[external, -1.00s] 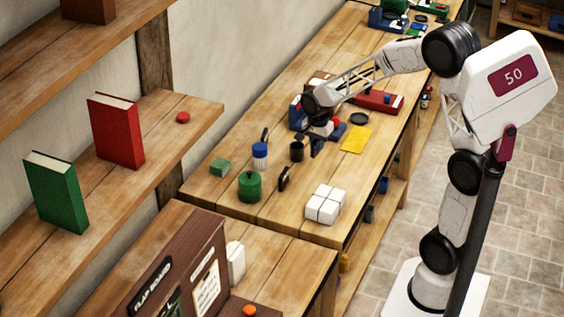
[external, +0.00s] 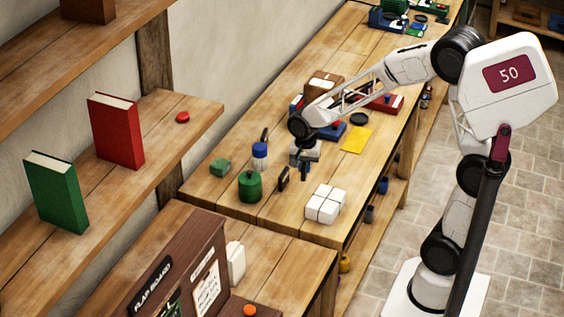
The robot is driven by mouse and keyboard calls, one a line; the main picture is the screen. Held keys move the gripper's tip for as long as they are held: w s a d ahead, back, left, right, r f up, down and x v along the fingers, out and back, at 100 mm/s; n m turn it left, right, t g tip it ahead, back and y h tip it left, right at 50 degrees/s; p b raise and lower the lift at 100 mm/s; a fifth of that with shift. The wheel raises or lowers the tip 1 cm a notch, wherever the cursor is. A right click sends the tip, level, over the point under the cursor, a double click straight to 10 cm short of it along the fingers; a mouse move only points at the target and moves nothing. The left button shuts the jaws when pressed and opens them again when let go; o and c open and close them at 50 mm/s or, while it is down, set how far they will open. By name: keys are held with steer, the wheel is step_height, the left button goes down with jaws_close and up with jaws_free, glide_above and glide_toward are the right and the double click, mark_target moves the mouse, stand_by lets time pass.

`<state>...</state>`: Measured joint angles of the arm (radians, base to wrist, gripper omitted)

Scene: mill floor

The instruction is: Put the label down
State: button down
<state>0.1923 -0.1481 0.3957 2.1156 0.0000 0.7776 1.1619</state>
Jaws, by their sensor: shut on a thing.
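My gripper (external: 304,171) is shut over the middle of the long wooden workbench (external: 225,196), pointing down. The label in its jaws is too small and dark here to make out clearly. I cannot tell whether it touches the bench top. A dark upright piece (external: 283,179) stands just left of the gripper. A yellow sheet (external: 356,139) lies flat on the bench to the right, apart from the gripper.
White bundled blocks (external: 325,204) stand in front of the gripper. A brown box (external: 324,84) and a red case (external: 386,104) are behind.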

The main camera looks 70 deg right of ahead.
steer(key=s+a+f+n, duration=0.1)
steer(key=s+a+n, duration=0.55)
steer(key=a, duration=0.75)
steer(key=s+a+f+n, duration=0.2)
steer(key=s+a+n, duration=0.2)
steer(key=s+a, duration=0.75)
steer(key=s+a+f+n, duration=0.1)
steer(key=s+a+n, duration=0.4)
steer(key=s+a, duration=0.3)
steer(key=shift+a+f, duration=0.15)
steer(key=shift+a, duration=0.05)
glide_above(288, 296)
steer(key=shift+s+d+f, duration=0.15)
steer(key=shift+s+f, duration=0.2)
steer(key=shift+f, duration=0.35)
steer(key=shift+w, duration=0.1)
steer(key=shift+w+a, duration=0.15)
steer(key=shift+a, duration=0.05)
steer(key=shift+w+f, duration=0.1)
steer(key=shift+f, duration=1.7)
